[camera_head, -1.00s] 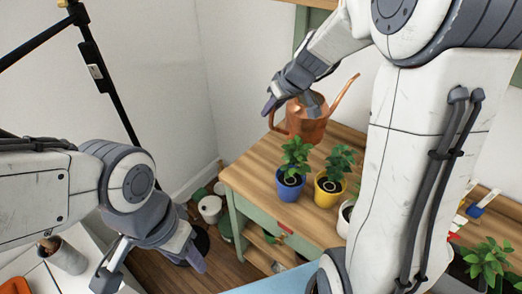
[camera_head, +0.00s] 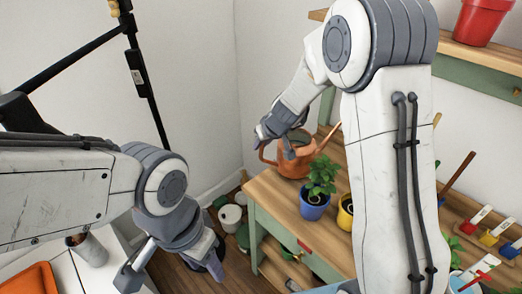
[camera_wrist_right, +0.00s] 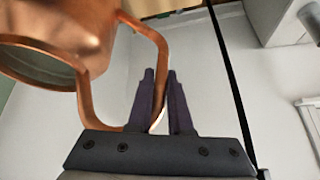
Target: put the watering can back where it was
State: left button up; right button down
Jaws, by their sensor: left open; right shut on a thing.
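The copper watering can (camera_head: 293,162) is upright at the back left of the wooden bench top (camera_head: 275,192), its spout pointing right. I cannot tell whether its base touches the wood. My right gripper (camera_head: 273,140) is at the can's handle side and shut on the handle. In the right wrist view the can (camera_wrist_right: 75,35) fills the upper left, and its curved handle runs down to the dark fingers (camera_wrist_right: 159,105). My left gripper (camera_head: 172,268) is open and empty at the lower left, away from the bench.
A plant in a blue pot (camera_head: 314,208) stands close in front of the can, and a yellow pot (camera_head: 345,214) is to its right. A red pot (camera_head: 483,18) sits on the upper shelf. Hand tools (camera_head: 490,237) lie at the right. Pots stand on the floor left of the bench.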

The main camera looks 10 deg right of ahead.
pick_arm(q)
jog(key=shift+f, duration=0.55)
pick_arm(e)
jog(key=shift+w+f, duration=0.1)
jog(key=shift+f, duration=0.55)
jog(key=shift+f+b, duration=0.1)
jog(key=shift+b, duration=0.25)
pick_arm(q)
jog(key=shift+f, duration=0.1)
pick_arm(e)
jog(key=c, duration=0.8)
grip_release()
jog(key=shift+c, duration=0.2)
